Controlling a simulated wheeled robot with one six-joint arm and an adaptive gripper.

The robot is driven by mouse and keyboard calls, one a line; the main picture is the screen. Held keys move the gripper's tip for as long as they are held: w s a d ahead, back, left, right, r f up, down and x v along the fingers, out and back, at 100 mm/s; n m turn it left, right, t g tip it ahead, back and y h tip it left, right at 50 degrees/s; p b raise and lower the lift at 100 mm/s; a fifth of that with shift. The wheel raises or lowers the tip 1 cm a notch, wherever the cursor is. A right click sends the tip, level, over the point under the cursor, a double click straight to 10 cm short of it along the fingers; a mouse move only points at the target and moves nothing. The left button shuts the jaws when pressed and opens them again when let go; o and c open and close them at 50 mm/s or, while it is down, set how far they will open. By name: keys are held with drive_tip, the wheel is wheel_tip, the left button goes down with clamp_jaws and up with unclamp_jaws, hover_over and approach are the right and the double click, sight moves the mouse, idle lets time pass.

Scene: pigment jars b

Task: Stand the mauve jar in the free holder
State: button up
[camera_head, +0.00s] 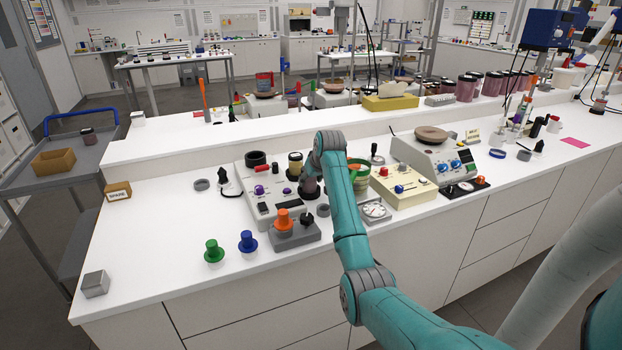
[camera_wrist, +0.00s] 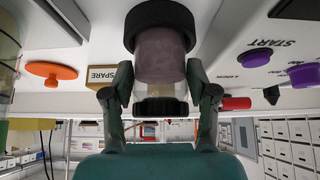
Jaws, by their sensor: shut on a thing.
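In the wrist view my gripper (camera_wrist: 160,92) is shut on the mauve jar (camera_wrist: 160,58), one finger on each side. The jar has a black lid (camera_wrist: 160,106) and a clear band below it. The jar's far end meets a thick black ring holder (camera_wrist: 160,20), which hides that end; I cannot tell how deep it sits. In the head view my gripper (camera_head: 309,183) is over the pale control unit, and my arm hides most of the jar. Another black ring (camera_head: 255,158) and a capped jar (camera_head: 295,163) stand on that unit.
An orange knob (camera_head: 283,218) on a grey block stands in front of the unit. Green (camera_head: 214,251) and blue (camera_head: 248,241) knobs stand to its left. A green-banded container (camera_head: 360,178) and a dial (camera_head: 375,210) are close on the right. The front left bench is mostly clear.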

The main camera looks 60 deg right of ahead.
drive_tip(key=shift+f, duration=0.4)
drive_tip(key=o, duration=1.6)
drive_tip(key=shift+o, duration=0.2)
drive_tip(key=v, duration=1.2)
